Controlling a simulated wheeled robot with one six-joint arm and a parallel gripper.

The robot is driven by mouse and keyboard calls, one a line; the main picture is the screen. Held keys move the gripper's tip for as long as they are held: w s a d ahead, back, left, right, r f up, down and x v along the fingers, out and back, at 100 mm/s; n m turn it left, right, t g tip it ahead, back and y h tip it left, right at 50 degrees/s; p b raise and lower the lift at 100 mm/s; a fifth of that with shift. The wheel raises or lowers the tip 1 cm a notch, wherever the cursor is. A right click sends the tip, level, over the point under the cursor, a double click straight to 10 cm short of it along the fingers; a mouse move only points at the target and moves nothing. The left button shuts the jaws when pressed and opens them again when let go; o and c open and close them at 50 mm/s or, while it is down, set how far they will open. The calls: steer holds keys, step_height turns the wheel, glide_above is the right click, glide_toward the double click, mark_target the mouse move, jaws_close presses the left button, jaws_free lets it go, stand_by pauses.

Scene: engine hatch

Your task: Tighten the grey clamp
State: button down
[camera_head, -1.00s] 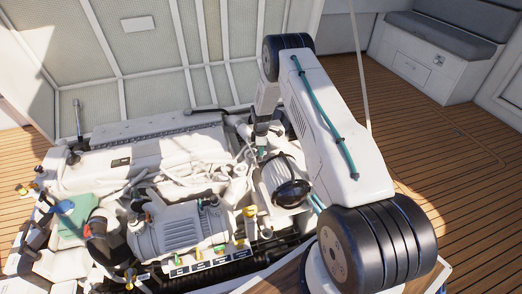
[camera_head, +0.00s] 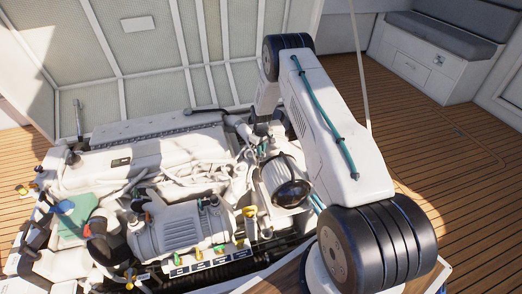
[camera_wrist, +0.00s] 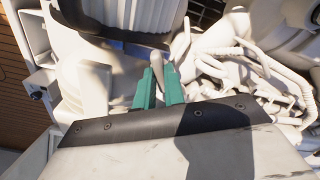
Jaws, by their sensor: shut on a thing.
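My gripper (camera_wrist: 160,72) shows in the wrist view as two teal fingers with a narrow gap between them. The fingers are closed on a small pale grey piece (camera_wrist: 158,60), which I take to be part of the grey clamp. The fingers hide most of it, so its shape and how tight it sits cannot be told. In the head view my gripper (camera_head: 262,150) is small, low among the engine parts and partly hidden by my arm.
A ribbed white cylinder (camera_wrist: 125,15) with a dark band stands just beyond the fingers. White hoses (camera_wrist: 240,65) crowd the right side. In the head view a black-ended canister (camera_head: 287,183) and a grey motor (camera_head: 180,230) lie close by. The wooden deck (camera_head: 445,150) at right is clear.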

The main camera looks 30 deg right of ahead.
steer(key=m, duration=0.5)
steer(key=shift+m, duration=0.3)
stand_by(0.4)
steer(key=c, duration=1.5)
jaws_free()
step_height(320, 180, up, 8)
steer(key=shift+f, duration=0.1)
